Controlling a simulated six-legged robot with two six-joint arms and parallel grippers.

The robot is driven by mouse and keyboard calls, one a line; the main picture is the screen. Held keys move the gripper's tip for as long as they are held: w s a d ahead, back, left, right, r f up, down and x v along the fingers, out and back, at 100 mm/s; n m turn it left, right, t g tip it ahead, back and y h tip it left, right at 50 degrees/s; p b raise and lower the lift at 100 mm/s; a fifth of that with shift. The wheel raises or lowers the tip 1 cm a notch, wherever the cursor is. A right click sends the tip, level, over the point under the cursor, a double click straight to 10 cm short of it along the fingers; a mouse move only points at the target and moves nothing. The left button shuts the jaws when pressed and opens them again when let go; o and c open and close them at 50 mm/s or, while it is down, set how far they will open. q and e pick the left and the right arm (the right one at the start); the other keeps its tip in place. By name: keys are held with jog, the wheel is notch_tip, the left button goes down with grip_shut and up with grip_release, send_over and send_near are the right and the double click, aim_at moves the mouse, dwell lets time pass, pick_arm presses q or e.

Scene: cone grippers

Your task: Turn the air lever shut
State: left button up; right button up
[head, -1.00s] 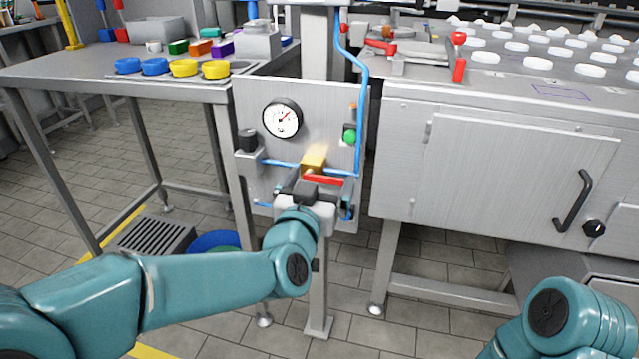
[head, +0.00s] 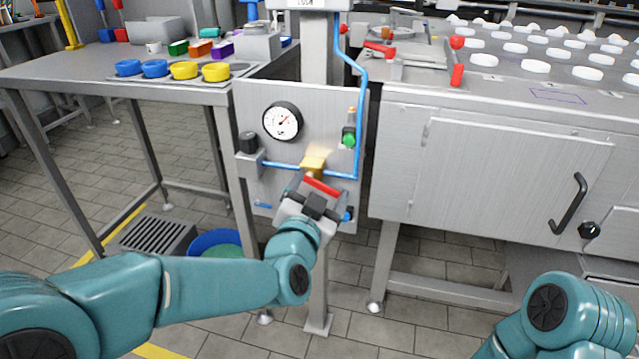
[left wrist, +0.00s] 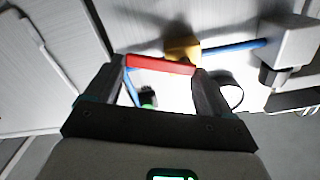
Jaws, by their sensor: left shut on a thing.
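The red air lever (head: 322,187) is on a brass valve (head: 314,162) in the blue air line, on the grey panel. In the head view the lever slants down to the right. My left gripper (head: 318,194) is shut on the lever. In the left wrist view the red lever (left wrist: 160,64) spans the gap between the two fingers (left wrist: 162,82), with the brass valve (left wrist: 183,48) behind it. Of my right arm only a teal link shows at the lower right; its gripper is out of view.
A round pressure gauge (head: 282,121) is on the panel (head: 250,95), with a green button (head: 348,138) to the right. A blue hose (head: 362,100) runs down the panel's right side. A table (head: 60,76) stands left and a metal cabinet (head: 500,180) right of the panel.

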pick_arm(q)
jog(key=m, duration=0.2)
jog(key=f+m, duration=0.1)
jog(key=shift+a+m+p, duration=0.15)
jog(key=shift+m+p, duration=0.25)
jog(key=m, duration=0.2)
jog(key=f+m, duration=0.1)
jog(key=m, duration=0.1)
jog(key=a+m, duration=0.1)
jog(key=m, duration=0.2)
jog(key=shift+w+a+f+p, duration=0.1)
jog(key=shift+w+f+p, duration=0.1)
jog(key=shift+p, duration=0.2)
jog(key=shift+w+a+m, duration=0.1)
jog(key=shift+a+m, duration=0.15)
jog(key=shift+m, duration=0.95)
pick_arm(e)
jog(key=shift+s+a+r+g, duration=0.15)
jog(key=shift+s+r, duration=0.15)
jog(key=shift+r, duration=0.2)
jog(key=shift+s+r+g, duration=0.15)
jog(key=shift+s+r, duration=0.1)
jog(key=shift+r, duration=0.2)
